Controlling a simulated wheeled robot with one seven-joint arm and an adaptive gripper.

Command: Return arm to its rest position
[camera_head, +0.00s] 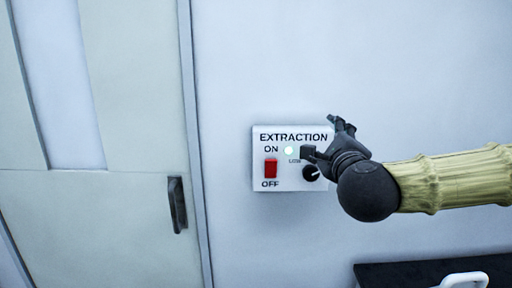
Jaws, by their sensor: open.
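My gripper (322,138) is black and sits at the right part of a white wall panel marked EXTRACTION (260,155). Its fingers are spread apart and I see nothing between them. One finger hides a little of the panel's middle. I cannot tell whether the gripper touches the panel. My arm (440,180), in a yellowish sleeve, reaches in from the right edge and is stretched out toward the wall.
The panel has a red ON/OFF switch (271,168), a lit greenish lamp (288,151) and a black knob (311,173). A door with a dark handle (177,204) is at left. A dark surface (400,274) with a white handle-like object (464,280) is at lower right. The wall above is clear.

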